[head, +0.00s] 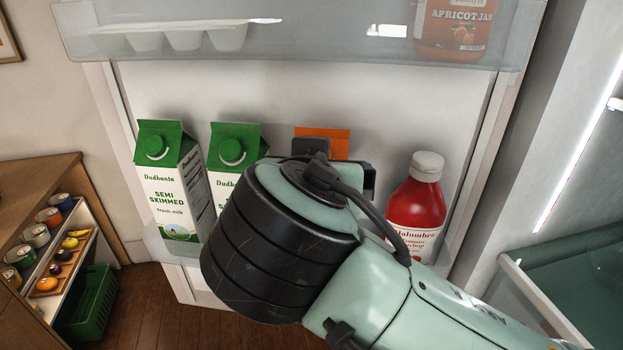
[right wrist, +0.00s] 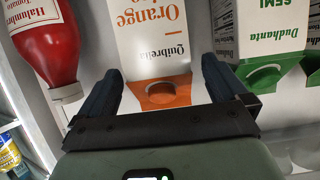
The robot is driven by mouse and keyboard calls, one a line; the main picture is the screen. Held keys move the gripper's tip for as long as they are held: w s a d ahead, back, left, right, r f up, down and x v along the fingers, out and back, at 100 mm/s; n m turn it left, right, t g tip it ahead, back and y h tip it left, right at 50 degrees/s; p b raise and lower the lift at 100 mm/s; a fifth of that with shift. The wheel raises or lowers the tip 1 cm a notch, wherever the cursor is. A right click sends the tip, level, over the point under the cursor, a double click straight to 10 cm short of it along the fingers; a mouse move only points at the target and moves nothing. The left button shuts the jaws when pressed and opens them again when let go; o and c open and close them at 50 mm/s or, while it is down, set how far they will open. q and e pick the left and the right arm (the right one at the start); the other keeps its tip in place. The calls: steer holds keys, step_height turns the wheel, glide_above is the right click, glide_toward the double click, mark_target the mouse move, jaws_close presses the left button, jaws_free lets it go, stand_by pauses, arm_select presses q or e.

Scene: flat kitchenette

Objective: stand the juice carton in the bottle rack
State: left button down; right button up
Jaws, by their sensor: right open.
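The juice carton, white and orange with an orange top (head: 338,140), is mostly hidden behind my right arm in the head view. It stands between the milk cartons and the ketchup bottle, in line with them. In the right wrist view, which is upside down, the carton (right wrist: 150,40) lies between the spread fingers of my right gripper (right wrist: 163,75), with a gap on each side. The right gripper (head: 340,165) is open around its top. The bottle rack (head: 455,240) is the lower shelf of the fridge door. The carton's base is hidden. My left gripper is out of view.
Two green-topped milk cartons (head: 172,185) (head: 228,165) stand left of the juice carton. A red ketchup bottle (head: 415,205) stands right of it. An upper door shelf (head: 300,50) holds an egg tray and apricot jam. A wooden cabinet (head: 35,190) is at left.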

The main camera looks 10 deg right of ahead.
steer(key=v, duration=0.9)
steer(key=shift+f, duration=0.1)
